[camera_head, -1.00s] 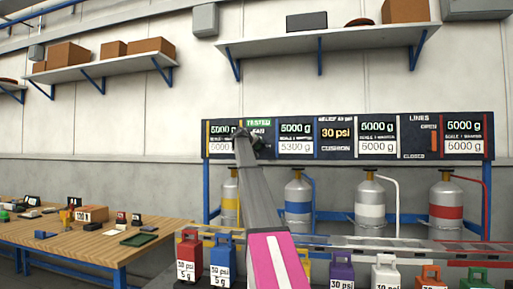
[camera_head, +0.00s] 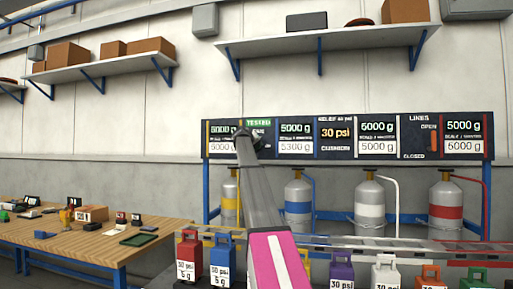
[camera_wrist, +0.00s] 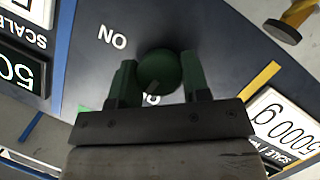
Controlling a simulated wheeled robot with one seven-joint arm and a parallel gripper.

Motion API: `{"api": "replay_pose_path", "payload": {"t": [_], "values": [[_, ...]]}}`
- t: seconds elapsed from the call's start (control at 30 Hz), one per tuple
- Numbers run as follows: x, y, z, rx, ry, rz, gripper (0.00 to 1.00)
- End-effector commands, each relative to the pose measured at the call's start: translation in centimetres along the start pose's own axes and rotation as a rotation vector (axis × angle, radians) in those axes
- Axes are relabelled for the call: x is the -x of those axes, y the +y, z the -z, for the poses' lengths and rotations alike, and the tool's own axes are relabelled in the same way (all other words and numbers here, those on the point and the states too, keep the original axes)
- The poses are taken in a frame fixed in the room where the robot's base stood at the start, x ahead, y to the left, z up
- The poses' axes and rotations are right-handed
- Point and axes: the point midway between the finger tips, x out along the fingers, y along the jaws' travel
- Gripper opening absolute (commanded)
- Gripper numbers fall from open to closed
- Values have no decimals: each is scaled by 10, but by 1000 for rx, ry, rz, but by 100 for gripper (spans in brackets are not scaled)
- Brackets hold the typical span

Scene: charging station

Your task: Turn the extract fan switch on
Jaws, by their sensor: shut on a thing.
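The fan switch is a round green knob (camera_wrist: 160,71) on the dark panel, seen close in the wrist view. My gripper (camera_wrist: 158,68) has one finger on each side of the knob and is shut on it. An upside-down "ON" label (camera_wrist: 112,37) is printed beside the knob. Another label below the knob is mostly hidden by my gripper. In the head view my gripper (camera_head: 246,135) is at the panel's left part, just under the green "TESTED" sign (camera_head: 258,122), and hides the knob.
The panel carries several weight displays (camera_head: 377,135) and a red line handle (camera_head: 434,141). Gas cylinders (camera_head: 370,205) stand below it. Small coloured canisters (camera_head: 222,262) line the front rail. A cluttered wooden table (camera_head: 75,245) is at the left.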

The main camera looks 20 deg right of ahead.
Motion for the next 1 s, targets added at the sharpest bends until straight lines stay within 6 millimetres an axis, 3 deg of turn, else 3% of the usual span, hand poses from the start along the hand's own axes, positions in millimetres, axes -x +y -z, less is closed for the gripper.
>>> {"api": "replay_pose_path", "payload": {"t": [1.0], "values": [[0, 4, -2, -867, 1, 358, 20]]}}
